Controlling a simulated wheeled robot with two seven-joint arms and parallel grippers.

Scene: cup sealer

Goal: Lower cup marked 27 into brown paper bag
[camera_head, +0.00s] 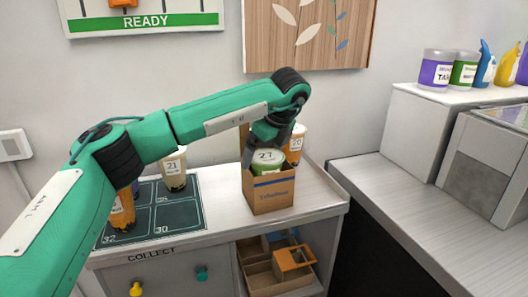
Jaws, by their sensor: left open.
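The cup marked 27 (264,160), with a pale lid and a green lower part, stands upright in the brown paper bag (270,194), its top showing above the bag's front edge. The bag stands open on the white counter. My left gripper (274,143) points down right over the cup's lid from behind. Its jaws are open. Whether a finger still touches the cup is hard to tell, and the cup's lower part is hidden by the bag. My right gripper does not show.
An orange cup marked 20 (297,144) stands just behind the bag. A dark numbered mat (183,213) lies to the left, with a cup marked 21 (174,170) and an orange cup (122,212). The right counter (420,205) is clear in front.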

